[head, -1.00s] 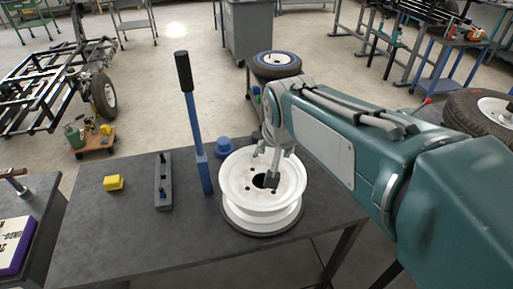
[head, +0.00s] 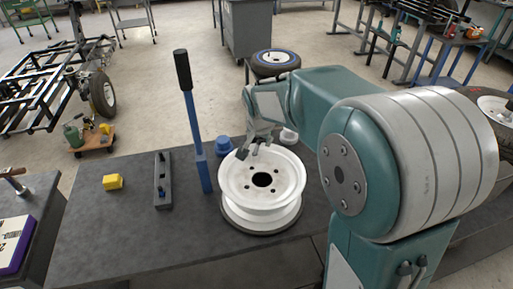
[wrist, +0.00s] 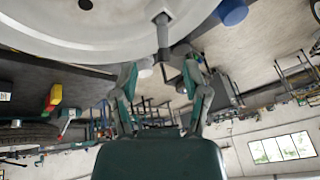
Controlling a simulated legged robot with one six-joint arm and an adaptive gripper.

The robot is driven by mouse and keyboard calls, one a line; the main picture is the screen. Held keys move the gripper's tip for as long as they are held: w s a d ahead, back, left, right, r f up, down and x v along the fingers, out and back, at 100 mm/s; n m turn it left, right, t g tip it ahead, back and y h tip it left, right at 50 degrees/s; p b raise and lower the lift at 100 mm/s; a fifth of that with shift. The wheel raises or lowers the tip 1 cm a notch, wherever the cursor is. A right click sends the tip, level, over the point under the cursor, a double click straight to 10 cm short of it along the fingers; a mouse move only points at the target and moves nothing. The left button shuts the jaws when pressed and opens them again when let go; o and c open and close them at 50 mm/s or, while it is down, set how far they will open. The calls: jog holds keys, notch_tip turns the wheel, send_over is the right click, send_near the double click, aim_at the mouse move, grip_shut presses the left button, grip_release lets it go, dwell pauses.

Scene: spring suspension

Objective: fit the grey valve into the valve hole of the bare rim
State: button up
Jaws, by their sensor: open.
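The bare rim (head: 235,183) is white and lies flat on the dark table, with a centre hole and several smaller holes. It also fills the top of the wrist view (wrist: 75,35). My gripper (head: 253,151) is over the rim's far edge in the head view. In the wrist view its fingers (wrist: 160,73) are spread apart. A grey stem-like piece (wrist: 162,35), which looks like the valve, shows at the rim between the fingers. I cannot tell whether it sits in the valve hole or touches a finger. I cannot make out the valve in the head view.
A blue lever with a black handle (head: 187,100) stands left of the rim. A blue cup-like piece (head: 223,146) and a small white piece (head: 289,136) are behind it. The table's front left is clear.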

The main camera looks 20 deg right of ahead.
aim_at(258, 144)
jog(key=x, duration=0.6)
jog(key=shift+w+a+r, duration=0.1)
jog(key=shift+w, duration=0.1)
jog(key=shift+c, duration=0.3)
grip_shut()
